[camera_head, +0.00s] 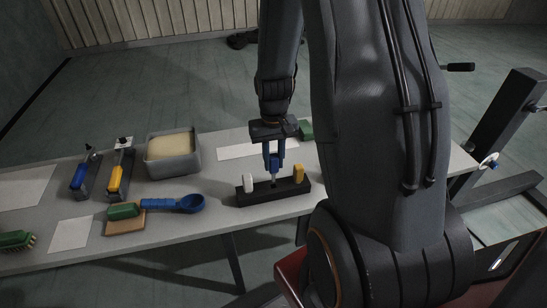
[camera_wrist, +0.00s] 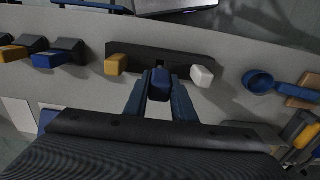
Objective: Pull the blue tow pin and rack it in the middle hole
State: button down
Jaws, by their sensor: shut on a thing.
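The black rack block (camera_head: 247,198) lies on the table with a white-headed pin (camera_head: 247,182) at its left and a yellow-headed pin (camera_head: 298,173) at its right. My gripper (camera_head: 273,162) points down over the rack's middle, shut on the blue tow pin. The pin's blue head (camera_wrist: 159,82) shows between the fingertips in the wrist view, between the yellow pin (camera_wrist: 115,64) and the white pin (camera_wrist: 202,75). A grey shank shows below the fingers at the rack's middle. How deep it sits in the middle hole cannot be told.
A blue scoop (camera_head: 188,204) and green brush (camera_head: 123,211) lie left of the rack. Behind them stand a grey tub (camera_head: 173,165) and tools with yellow (camera_head: 116,178) and blue (camera_head: 79,177) handles. A dark metal frame (camera_head: 505,118) stands at right. The rack's front strip of table is clear.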

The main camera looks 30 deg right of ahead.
aim_at(274, 180)
jog(key=shift+f, duration=0.7)
jog(key=shift+f+b, duration=1.7)
jog(key=shift+f, duration=0.95)
jog(key=c, duration=1.4)
grip_release()
jog(key=shift+o, duration=0.3)
jog(key=shift+o, duration=0.9)
jog(key=shift+r+p, duration=1.95)
jog(key=shift+r, duration=0.35)
